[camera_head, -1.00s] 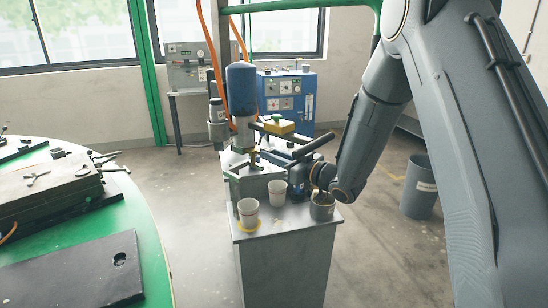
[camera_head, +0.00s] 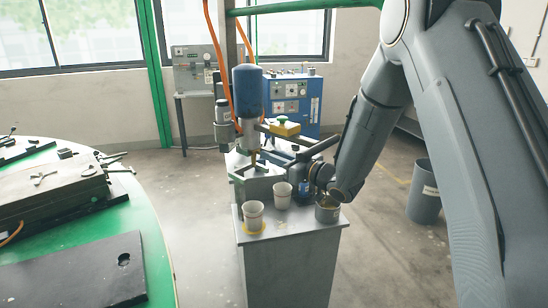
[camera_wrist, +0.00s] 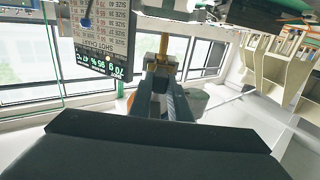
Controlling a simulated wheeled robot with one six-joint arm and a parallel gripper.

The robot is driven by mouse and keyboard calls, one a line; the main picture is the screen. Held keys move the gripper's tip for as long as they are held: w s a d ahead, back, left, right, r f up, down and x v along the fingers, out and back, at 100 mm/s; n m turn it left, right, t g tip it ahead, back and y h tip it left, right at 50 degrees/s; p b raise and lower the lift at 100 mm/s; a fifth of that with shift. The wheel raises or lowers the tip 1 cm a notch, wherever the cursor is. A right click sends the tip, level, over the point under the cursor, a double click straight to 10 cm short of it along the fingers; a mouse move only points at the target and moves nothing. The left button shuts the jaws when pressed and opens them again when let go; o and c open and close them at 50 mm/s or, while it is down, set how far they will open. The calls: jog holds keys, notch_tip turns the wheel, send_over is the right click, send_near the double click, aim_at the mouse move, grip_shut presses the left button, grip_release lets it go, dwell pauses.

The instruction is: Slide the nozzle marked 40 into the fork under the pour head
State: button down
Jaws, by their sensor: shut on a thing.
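In the wrist view my gripper (camera_wrist: 162,70) is shut on a small brass nozzle (camera_wrist: 163,45), which stands out beyond the fingertips. No number is readable on it. In the head view the blue pour head (camera_head: 248,92) stands over the cabinet, with a small brass-coloured part below it. The fork cannot be told apart clearly there.
White cups (camera_head: 253,213) (camera_head: 281,194) and a grey metal can (camera_head: 327,209) stand on the front of the cabinet (camera_head: 290,238). A green round table (camera_head: 150,232) is at left. A chart screen (camera_wrist: 105,38) hangs close by in the wrist view. A bin (camera_head: 423,203) stands at right.

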jog(key=shift+w+a, duration=0.45)
jog(key=shift+a, duration=0.1)
jog(key=c, duration=1.6)
grip_release()
jog(key=shift+o, duration=0.2)
jog(key=shift+s+d, duration=0.1)
jog(key=shift+d, duration=0.05)
jog(key=shift+s+d+f+b, duration=0.1)
jog(key=shift+s+d+b, duration=0.15)
jog(key=shift+b, duration=0.1)
jog(key=b+v, duration=0.1)
jog(key=v, duration=0.5)
jog(key=shift+s+d+b, duration=0.25)
jog(key=shift+d+b, duration=0.05)
jog(key=shift+b, duration=0.05)
